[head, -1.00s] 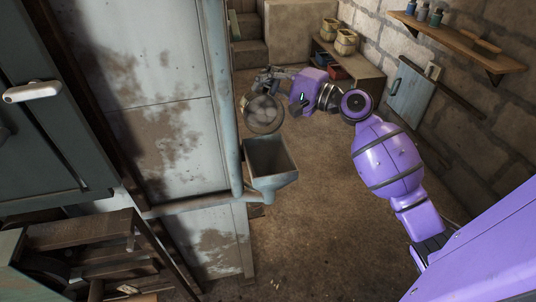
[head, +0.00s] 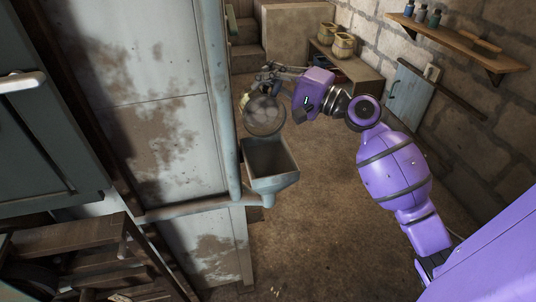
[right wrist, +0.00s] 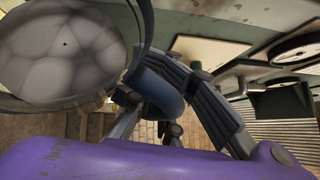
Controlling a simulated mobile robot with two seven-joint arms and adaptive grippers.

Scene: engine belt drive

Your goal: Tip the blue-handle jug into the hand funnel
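The jug (head: 265,116) hangs in the air just above and behind the hand funnel, its round mouth facing the head camera. A pale, bubbly-looking surface shows inside the jug (right wrist: 65,50) in the right wrist view. Its blue handle (right wrist: 165,95) lies between the fingers of my right gripper (right wrist: 175,100), which is shut on it. In the head view the right gripper (head: 274,76) is behind the jug's upper rim. The hand funnel (head: 270,182) is a square blue-grey hopper with a narrow spout. I see nothing pouring. My left gripper is out of view.
A vertical pipe (head: 222,100) and a stained pale panel (head: 155,90) stand close left of the funnel. A wooden stand (head: 75,245) is at lower left. Bottles stand on a wall shelf (head: 460,42) at right. The floor right of the funnel is clear.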

